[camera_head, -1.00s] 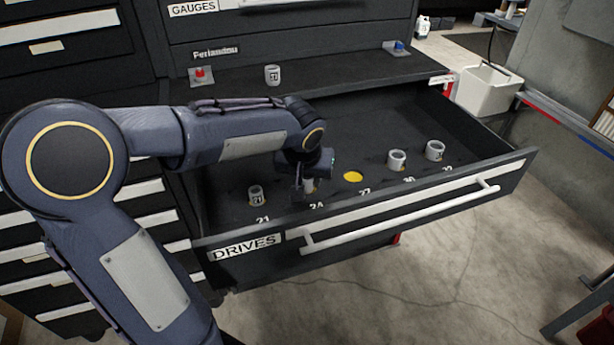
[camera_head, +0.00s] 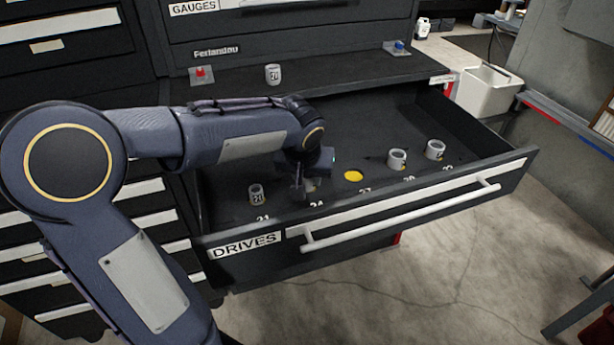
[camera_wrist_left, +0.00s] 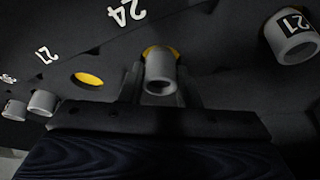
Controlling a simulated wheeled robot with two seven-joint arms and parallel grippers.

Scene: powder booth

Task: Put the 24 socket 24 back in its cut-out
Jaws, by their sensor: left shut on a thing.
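My left gripper (camera_head: 306,188) is low over the open drawer, shut on the grey 24 socket (camera_wrist_left: 160,72). In the left wrist view the socket stands between the two fingers (camera_wrist_left: 160,92). A yellow cut-out (camera_wrist_left: 152,51) beside the printed 24 shows partly past the socket's far end. The socket appears over or at this cut-out; I cannot tell whether it is seated. In the head view the gripper hides most of the socket. My right gripper is not in view.
The 21 socket (camera_head: 257,195) stands left of the gripper. The yellow 27 cut-out (camera_head: 353,175) is empty to the right, with two sockets (camera_head: 397,159) (camera_head: 435,150) beyond. Another socket (camera_head: 273,75) stands on the ledge behind. The drawer front (camera_head: 390,210) is a near wall.

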